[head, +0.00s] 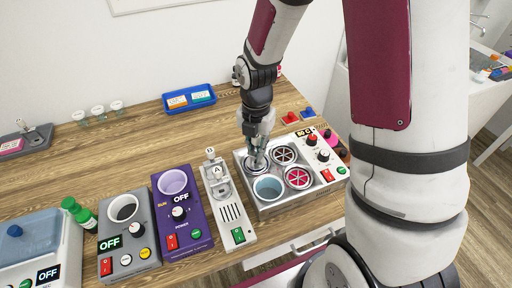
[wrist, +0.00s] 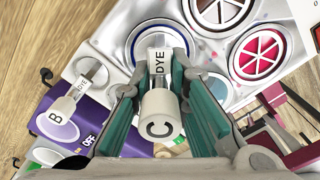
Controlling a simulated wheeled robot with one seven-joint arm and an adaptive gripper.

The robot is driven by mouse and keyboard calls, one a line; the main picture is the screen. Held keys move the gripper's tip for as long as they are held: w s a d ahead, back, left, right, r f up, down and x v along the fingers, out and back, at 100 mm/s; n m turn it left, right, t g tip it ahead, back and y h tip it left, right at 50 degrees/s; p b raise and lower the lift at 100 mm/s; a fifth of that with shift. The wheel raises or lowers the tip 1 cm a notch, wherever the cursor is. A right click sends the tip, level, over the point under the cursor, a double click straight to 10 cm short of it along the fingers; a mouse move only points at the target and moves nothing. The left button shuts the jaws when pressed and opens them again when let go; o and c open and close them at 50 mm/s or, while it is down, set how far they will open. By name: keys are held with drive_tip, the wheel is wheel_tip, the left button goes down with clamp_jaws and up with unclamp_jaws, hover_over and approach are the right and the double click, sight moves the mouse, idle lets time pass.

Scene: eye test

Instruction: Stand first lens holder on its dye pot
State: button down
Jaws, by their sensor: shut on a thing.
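My gripper (wrist: 160,95) is shut on a white lens holder marked C (wrist: 158,115), with a DYE tag at its far end. In the head view my gripper (head: 257,152) is over the upper left pot (head: 251,170) of the metal dye bath. That pot shows in the wrist view as a blue-edged ring (wrist: 138,42) behind the tag. Whether the holder touches it I cannot tell. A second holder marked B (wrist: 68,110) stands to the left in the wrist view. A holder marked A (head: 217,170) is on the narrow white unit.
The bath also has an open blue pot (head: 268,188), a dark spoked pot (head: 284,154) and a red spoked pot (head: 298,177). A purple unit (head: 185,215) and a grey unit (head: 127,240) stand left. A blue tray (head: 189,97) lies behind.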

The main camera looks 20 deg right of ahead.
drive_tip(key=shift+f, duration=0.3)
idle(0.4)
drive_tip(key=c, duration=1.2)
unclamp_jaws()
drive_tip(key=shift+o, duration=0.2)
drive_tip(key=shift+r+p, duration=1.65)
drive_tip(key=shift+r, duration=1.35)
